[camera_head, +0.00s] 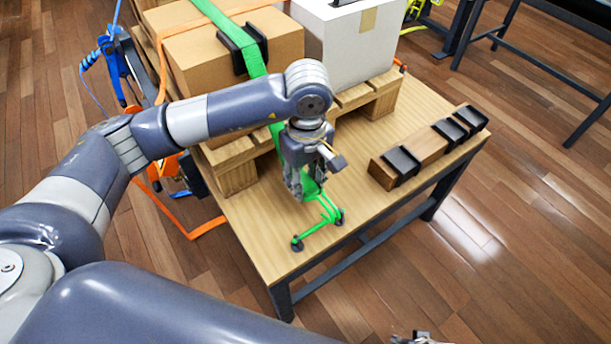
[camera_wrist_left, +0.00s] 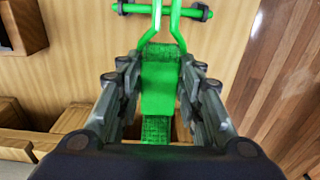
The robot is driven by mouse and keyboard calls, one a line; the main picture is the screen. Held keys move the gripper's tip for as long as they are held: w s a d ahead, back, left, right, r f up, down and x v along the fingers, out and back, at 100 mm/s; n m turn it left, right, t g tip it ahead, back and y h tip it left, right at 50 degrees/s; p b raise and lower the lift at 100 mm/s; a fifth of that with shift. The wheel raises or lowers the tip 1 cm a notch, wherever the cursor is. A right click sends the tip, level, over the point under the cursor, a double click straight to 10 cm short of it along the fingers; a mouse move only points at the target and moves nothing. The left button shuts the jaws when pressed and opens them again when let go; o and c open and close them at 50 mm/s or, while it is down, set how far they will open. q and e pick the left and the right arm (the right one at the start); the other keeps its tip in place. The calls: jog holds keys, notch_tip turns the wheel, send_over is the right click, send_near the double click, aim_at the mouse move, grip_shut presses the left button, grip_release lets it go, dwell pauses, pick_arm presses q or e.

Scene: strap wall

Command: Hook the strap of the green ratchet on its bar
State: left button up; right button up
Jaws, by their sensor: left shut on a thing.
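The green strap (camera_head: 258,65) runs over the cardboard box and down to the table's front edge. My left gripper (camera_head: 304,196) is shut on it near its end; in the left wrist view the green webbing (camera_wrist_left: 159,85) lies between the fingers. A green two-pronged hook (camera_wrist_left: 172,22) extends from the strap's end. The prongs reach the green bar (camera_wrist_left: 142,9), which has dark end mounts; the bar also shows at the table edge (camera_head: 314,233). I cannot tell whether the prongs are around it. The green ratchet is not distinguishable. Part of my right gripper (camera_head: 416,339) shows at the bottom edge.
The cardboard box (camera_head: 192,60) and a white box (camera_head: 350,50) stand on a wooden pallet (camera_head: 236,178). A wooden block with black corner pieces (camera_head: 426,148) lies on the table's right. Blue and orange straps (camera_head: 160,200) hang at left. Bare tabletop (camera_head: 375,205) lies right of the bar.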

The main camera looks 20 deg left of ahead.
pick_arm(q)
jog(key=shift+f+b, duration=0.65)
jog(key=shift+f, duration=0.7)
jog(key=shift+f+b, duration=0.9)
jog(key=shift+f, duration=0.8)
jog(key=shift+f+b, duration=0.75)
jog(key=shift+b, duration=0.1)
jog(key=shift+f+b, duration=0.8)
jog(key=shift+b, duration=0.05)
pick_arm(e)
notch_tip(320, 180, up, 15)
jog(key=t, duration=0.1)
jog(key=shift+d, duration=0.2)
jog(key=shift+r, duration=0.1)
jog(key=shift+w, duration=0.1)
